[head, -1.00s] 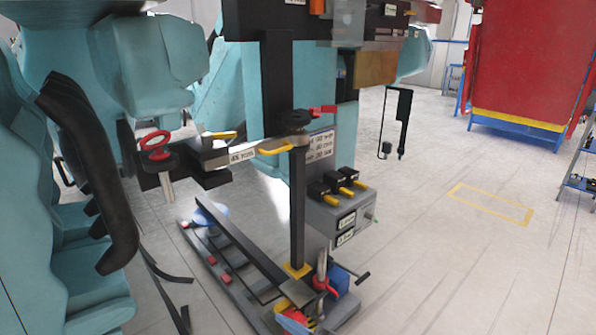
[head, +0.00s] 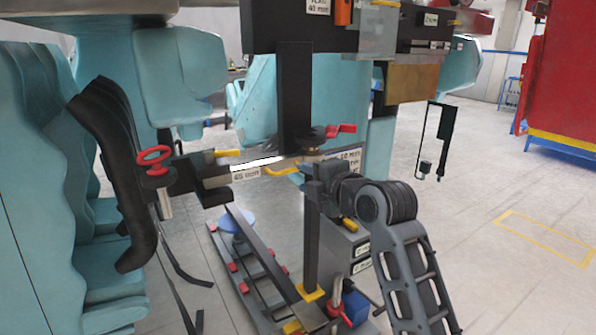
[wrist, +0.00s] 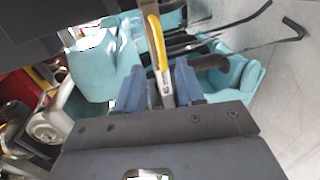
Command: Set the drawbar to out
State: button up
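The drawbar (head: 245,176) is a level metal bar with a "45 mm" label, between the teal car at left and the black post. A yellow handle (head: 281,171) sticks out near its right end. My gripper (head: 303,169) is at that end, close to the handle. In the wrist view, my gripper (wrist: 158,78) has its two blue-grey fingers apart. The yellow handle (wrist: 154,42) and a labelled strip run between them, with no clear grip on either. A red ring-handled pin (head: 154,155) stands at the drawbar's left end.
A black upright (head: 294,95) with a red lever (head: 341,129) rises just behind my gripper. Teal seats (head: 60,180) with black restraints are close at left. Open floor (head: 490,190) lies to the right.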

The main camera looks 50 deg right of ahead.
aim_at(289, 172)
jog(key=x, duration=0.7)
jog(key=shift+w+f+p, duration=0.1)
jog(key=shift+w+p, duration=0.1)
jog(key=shift+p, duration=0.2)
jog(key=shift+c, duration=0.3)
grip_shut()
